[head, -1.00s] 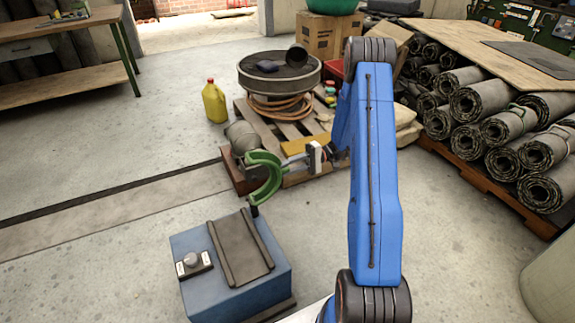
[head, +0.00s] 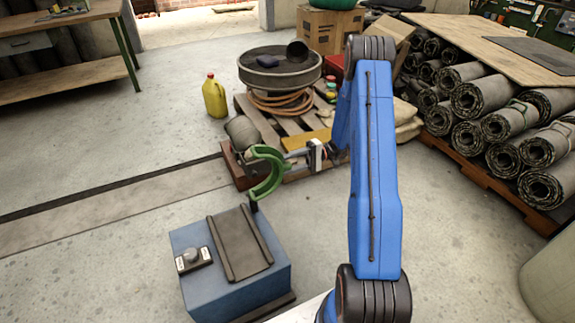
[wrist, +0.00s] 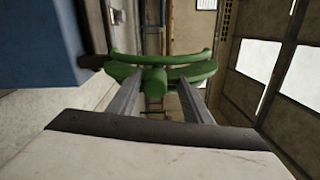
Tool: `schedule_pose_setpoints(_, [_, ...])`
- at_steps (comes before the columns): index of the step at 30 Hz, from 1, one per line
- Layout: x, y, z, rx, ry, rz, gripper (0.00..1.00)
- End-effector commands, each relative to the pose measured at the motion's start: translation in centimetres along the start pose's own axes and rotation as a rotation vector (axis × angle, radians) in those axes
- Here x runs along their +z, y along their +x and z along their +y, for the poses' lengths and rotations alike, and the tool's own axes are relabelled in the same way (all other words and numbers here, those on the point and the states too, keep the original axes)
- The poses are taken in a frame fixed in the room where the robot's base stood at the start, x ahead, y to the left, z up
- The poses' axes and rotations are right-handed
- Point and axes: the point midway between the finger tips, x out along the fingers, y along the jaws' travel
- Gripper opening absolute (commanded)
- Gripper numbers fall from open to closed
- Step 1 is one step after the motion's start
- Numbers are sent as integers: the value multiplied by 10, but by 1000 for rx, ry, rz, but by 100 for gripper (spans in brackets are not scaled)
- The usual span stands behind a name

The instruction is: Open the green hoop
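The green hoop (head: 277,177) is a thick C-shaped piece, standing on a short dark post at the back edge of the blue box (head: 205,292). Its opening faces left in the head view. My gripper (head: 294,156) reaches it from the right, at the hoop's outer side. In the wrist view, the hoop (wrist: 195,72) lies across the fingertips, with a round green stub pointing at the camera between them. My gripper (wrist: 156,88) is open, its two fingers apart on either side of the stub, with narrow gaps showing. Firm contact cannot be seen.
A dark ribbed plate (head: 240,243) and a small grey knob panel (head: 193,258) sit on the box top. Behind the hoop is a wooden pallet (head: 290,125) with a round pan. A yellow jug (head: 214,96) stands left of it. Rolled sheets (head: 480,98) are stacked right.

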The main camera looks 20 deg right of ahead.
Motion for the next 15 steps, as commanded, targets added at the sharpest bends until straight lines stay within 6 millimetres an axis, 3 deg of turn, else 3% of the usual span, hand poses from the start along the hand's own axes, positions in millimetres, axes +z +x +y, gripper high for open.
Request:
schedule_pose_setpoints(7, [-1, -14, 0, 0, -1, 2, 45])
schedule_pose_setpoints(15, [0, -64, 0, 1, -2, 3, 45])
